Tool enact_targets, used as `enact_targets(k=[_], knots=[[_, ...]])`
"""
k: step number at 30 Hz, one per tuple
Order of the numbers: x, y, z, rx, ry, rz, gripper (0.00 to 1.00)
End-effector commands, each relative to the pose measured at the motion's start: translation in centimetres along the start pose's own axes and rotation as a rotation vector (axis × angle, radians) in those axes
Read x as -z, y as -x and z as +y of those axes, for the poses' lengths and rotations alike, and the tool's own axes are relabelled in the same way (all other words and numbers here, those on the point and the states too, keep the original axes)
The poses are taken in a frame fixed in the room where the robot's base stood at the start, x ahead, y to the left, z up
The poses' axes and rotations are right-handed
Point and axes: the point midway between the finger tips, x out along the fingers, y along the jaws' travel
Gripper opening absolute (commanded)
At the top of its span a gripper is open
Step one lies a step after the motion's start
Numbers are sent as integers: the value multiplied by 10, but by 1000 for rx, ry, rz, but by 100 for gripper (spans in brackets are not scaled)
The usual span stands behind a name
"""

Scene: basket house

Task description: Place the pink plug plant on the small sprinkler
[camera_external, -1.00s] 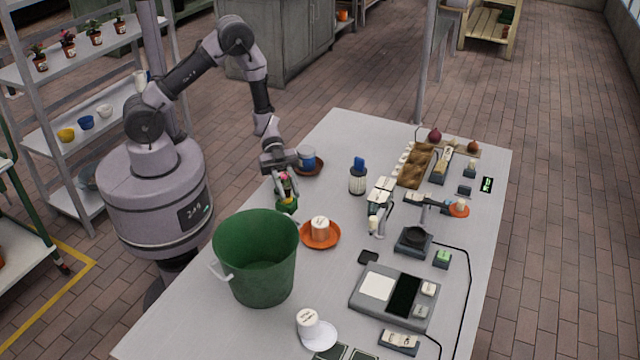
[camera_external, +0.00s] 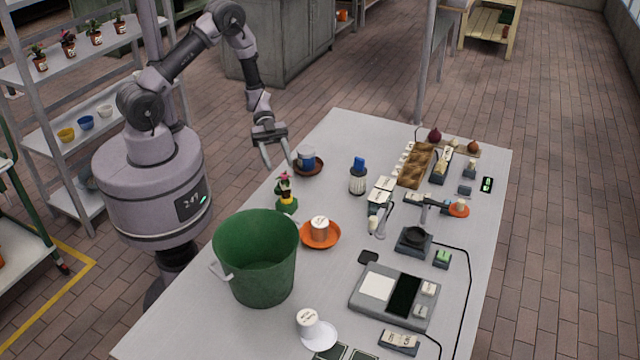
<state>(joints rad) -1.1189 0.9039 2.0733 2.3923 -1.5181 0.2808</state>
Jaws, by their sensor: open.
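The small pink-topped plug plant (camera_external: 284,181) stands upright near the left edge of the table. Directly beneath it is a small green and yellow item (camera_external: 288,204), which looks like the small sprinkler. The plant appears to rest on top of it, though the contact is too small to see clearly. My gripper (camera_external: 278,163) is open and empty, above and slightly behind the plant, apart from it.
A large green bucket (camera_external: 257,270) stands just in front of the plant. An orange saucer with a pot (camera_external: 320,228) is to its right, and a brown saucer with a blue and white pot (camera_external: 307,160) is behind it. Scales and switches fill the table's right side.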

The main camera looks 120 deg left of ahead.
Motion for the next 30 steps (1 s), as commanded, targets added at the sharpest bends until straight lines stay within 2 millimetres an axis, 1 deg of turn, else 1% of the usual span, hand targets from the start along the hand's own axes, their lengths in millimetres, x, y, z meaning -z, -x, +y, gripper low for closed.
enact_targets(k=[1, 3, 6, 8, 10, 11, 12, 14, 15, 16, 17, 18, 19, 20, 21, 23, 24, 27, 28, 30], knots=[[1, 7, 0, 0, 1, 0, 48], [0, 12, 0, 0, 1, 0, 48], [-1, 13, 1, -2, 0, -1, 48], [2, 12, -4, 7, -17, -19, 48], [14, 5, -23, 49, -94, -105, 48], [24, 0, -37, 84, -146, -165, 48], [42, -5, -59, 149, -226, -263, 48], [85, -11, -91, 282, -343, -418, 48], [119, -9, -105, 386, -400, -515, 48], [146, -5, -110, 468, -424, -576, 48], [173, 0, -110, 549, -434, -631, 48], [206, 10, -99, 652, -421, -690, 48], [228, 19, -83, 717, -394, -724, 48], [244, 27, -62, 768, -349, -750, 48], [257, 37, -27, 808, -277, -774, 48], [262, 47, 30, 807, -159, -798, 48], [258, 50, 66, 776, -89, -808, 48], [244, 54, 136, 668, 23, -829, 48], [241, 55, 149, 642, 41, -835, 48], [236, 56, 168, 601, 66, -841, 48]])
